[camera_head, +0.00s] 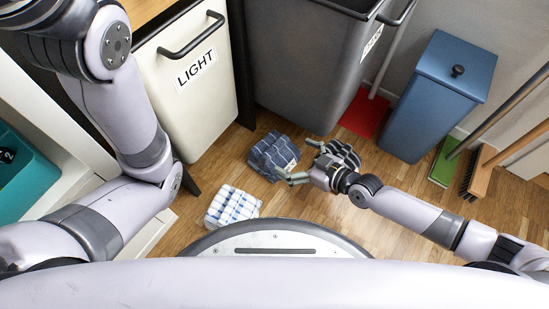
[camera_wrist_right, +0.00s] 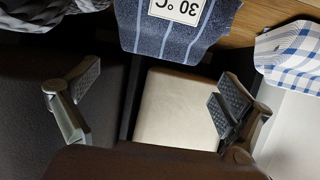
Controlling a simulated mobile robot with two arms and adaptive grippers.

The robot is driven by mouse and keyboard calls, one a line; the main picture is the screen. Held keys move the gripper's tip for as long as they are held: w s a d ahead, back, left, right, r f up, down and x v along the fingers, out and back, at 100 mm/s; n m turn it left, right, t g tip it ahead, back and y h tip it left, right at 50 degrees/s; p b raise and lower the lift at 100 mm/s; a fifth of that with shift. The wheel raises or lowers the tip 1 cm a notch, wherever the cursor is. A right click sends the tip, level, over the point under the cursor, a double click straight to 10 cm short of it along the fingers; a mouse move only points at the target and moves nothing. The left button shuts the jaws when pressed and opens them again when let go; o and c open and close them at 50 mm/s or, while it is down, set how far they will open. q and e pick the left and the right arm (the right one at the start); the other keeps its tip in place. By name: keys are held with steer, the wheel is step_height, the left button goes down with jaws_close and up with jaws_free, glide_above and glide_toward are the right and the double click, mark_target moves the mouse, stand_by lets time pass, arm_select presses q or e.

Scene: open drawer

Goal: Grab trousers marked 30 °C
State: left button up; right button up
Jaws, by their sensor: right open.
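A folded navy cloth with light stripes (camera_head: 268,152) lies on the wooden floor, and a small white label shows at its lower right. In the right wrist view this striped blue cloth (camera_wrist_right: 172,40) is at the top middle, its label reading "30 °C" upside down. My right gripper (camera_head: 298,161) is open, with its fingers at the cloth's right side. In the wrist view nothing is between its fingers (camera_wrist_right: 155,98). A dark striped cloth (camera_head: 345,151) lies right behind this gripper, partly hidden. My left gripper is out of view.
A white-and-blue checked cloth (camera_head: 232,207) lies at the lower left of the navy one. A cream bin marked LIGHT (camera_head: 190,95), a dark grey bin (camera_head: 305,70) and a blue bin (camera_head: 430,100) stand around. Brushes (camera_head: 480,170) lean at the right. Some bare floor lies between.

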mark_target(276, 147)
steer(key=x, duration=0.2)
steer(key=shift+w+a+f+b, duration=0.2)
steer(key=shift+w+a+b, duration=0.05)
steer(key=shift+b, duration=0.15)
steer(key=b+x, duration=0.2)
steer(key=x, duration=0.2)
steer(key=shift+w+a, duration=0.1)
steer(key=shift+a, duration=0.1)
steer(key=shift+w+a+b, duration=0.3)
steer(key=shift+r, duration=0.1)
